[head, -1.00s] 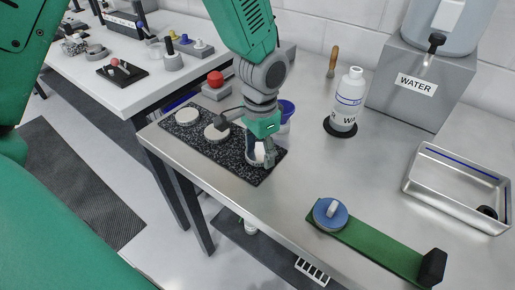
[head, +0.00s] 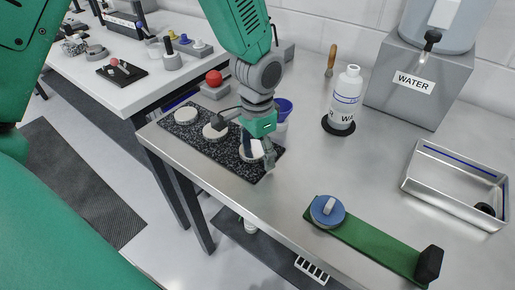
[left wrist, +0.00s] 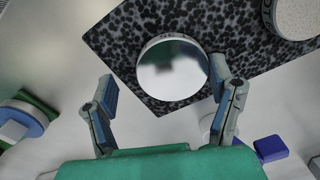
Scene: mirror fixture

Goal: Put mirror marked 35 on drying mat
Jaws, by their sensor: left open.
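A speckled black mat (head: 205,148) lies at the left end of the steel bench, with three pale round discs on it. The nearest disc (head: 250,151) is under my left gripper (head: 258,155). In the left wrist view this disc is a round mirror (left wrist: 172,72), lying face up on the speckled mat (left wrist: 120,45). My left gripper (left wrist: 163,90) is open, its fingers apart at either side of the mirror's near part, and holds nothing. Small marks show on the mirror's rim but I cannot read a number. The other two discs are a middle one (head: 214,131) and a far one (head: 185,115).
A blue round piece (head: 327,210) sits on a green strip (head: 375,243) with a black end block. A white bottle (head: 345,98) stands on a black coaster. A steel tray (head: 455,185) is at right, below the water tank (head: 420,85). Bare bench lies between.

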